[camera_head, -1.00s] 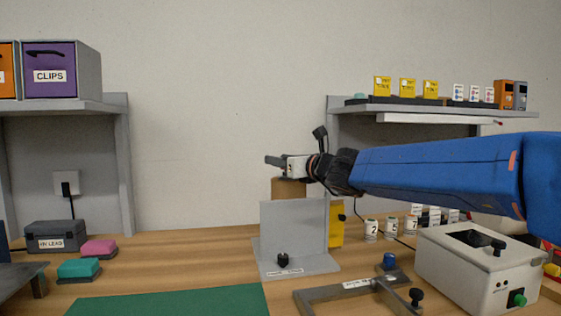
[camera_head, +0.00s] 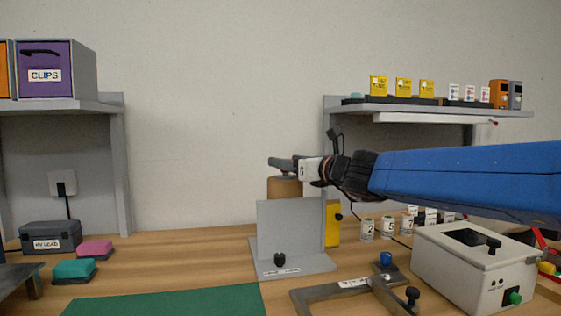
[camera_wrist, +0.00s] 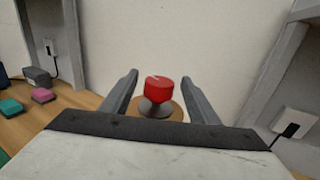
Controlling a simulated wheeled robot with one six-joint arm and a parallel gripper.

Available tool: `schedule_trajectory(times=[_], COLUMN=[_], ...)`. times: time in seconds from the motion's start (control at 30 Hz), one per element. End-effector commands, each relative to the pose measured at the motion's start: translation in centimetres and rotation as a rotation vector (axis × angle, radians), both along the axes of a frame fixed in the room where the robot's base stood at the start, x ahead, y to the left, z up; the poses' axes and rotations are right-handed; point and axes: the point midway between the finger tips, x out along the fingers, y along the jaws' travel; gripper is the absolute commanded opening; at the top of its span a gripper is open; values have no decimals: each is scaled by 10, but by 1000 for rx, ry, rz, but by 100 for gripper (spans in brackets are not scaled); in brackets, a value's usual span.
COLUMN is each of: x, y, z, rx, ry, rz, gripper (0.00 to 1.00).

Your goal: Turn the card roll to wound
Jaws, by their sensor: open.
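A brown cylinder (camera_head: 284,187), which looks like the card roll, stands behind a grey upright plate (camera_head: 290,228) that hides its lower part. In the wrist view its round brown top (camera_wrist: 175,108) shows below a red knob (camera_wrist: 159,90) on a grey flared stem. The knob has a pale mark on its upper face. My gripper (camera_head: 280,163) is just above the cylinder in the head view. In the wrist view its fingers (camera_wrist: 163,86) are spread wide, one on each side of the red knob, with gaps on both sides. I cannot tell how deep the knob lies between them.
A white box (camera_head: 474,262) with a green knob stands at the right, beside a grey frame (camera_head: 320,300). Numbered cups (camera_head: 388,228) stand behind. A shelf (camera_head: 440,108) is at the back right. A green mat (camera_head: 165,301) lies in front.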

Motion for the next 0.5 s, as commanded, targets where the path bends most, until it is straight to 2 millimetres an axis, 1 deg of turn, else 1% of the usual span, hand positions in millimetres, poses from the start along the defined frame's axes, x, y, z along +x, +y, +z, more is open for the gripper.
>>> schedule_trajectory(times=[0.03,0.5], x=[-8,-71], y=[-7,-58], z=[1,0], rx=[0,0], ry=[-2,-1], rz=[-1,-2], gripper=[55,55])
